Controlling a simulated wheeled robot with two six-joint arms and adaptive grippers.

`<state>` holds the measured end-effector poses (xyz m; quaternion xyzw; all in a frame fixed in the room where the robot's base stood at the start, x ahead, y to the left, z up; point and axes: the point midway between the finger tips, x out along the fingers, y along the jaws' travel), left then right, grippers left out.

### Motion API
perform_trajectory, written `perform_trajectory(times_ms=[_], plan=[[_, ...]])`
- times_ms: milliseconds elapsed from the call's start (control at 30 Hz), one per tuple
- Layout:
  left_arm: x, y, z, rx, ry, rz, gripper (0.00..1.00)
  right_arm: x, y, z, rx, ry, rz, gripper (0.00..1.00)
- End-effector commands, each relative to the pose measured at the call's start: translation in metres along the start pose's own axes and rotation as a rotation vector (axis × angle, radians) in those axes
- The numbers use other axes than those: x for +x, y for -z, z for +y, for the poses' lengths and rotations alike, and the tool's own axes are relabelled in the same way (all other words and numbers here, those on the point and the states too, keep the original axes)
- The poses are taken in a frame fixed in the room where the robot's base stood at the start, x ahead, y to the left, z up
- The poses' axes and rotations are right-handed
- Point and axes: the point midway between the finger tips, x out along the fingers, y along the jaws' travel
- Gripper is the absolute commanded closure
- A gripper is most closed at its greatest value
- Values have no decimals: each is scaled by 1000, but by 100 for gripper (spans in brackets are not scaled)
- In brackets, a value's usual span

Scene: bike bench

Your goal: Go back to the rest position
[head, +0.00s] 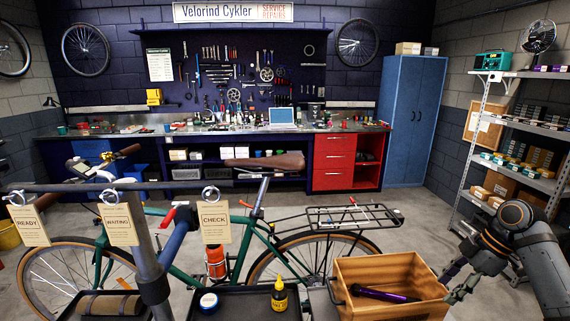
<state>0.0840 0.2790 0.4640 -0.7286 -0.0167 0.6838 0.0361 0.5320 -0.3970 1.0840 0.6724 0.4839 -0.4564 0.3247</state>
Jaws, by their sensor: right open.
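My right gripper (452,286) is at the lower right, its arm coming in from the right edge. Its dark fingers are spread and appear to have nothing between them. They are just right of a wooden crate (375,272); I cannot tell how far apart they are in depth. A black and purple tube-shaped tool (385,294) lies in the crate. My left gripper is not in view.
A green bicycle (262,232) stands across the front, with a rail carrying READY (29,226), WAITING (117,225) and CHECK (214,222) tags. A shelf (520,128) is right; floor behind is clear.

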Motion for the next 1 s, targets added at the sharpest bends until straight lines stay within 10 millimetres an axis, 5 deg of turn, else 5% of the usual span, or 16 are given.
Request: perform_trajectory(times_ms=[200,467,733,1000], plan=[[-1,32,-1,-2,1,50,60,48,2,-14,70,2,-63,53],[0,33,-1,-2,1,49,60,123,4,-49,204,-33,-152,53],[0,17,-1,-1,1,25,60,208,11,-129,465,-159,-203,53],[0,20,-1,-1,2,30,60,230,12,-201,764,-316,-169,53]])
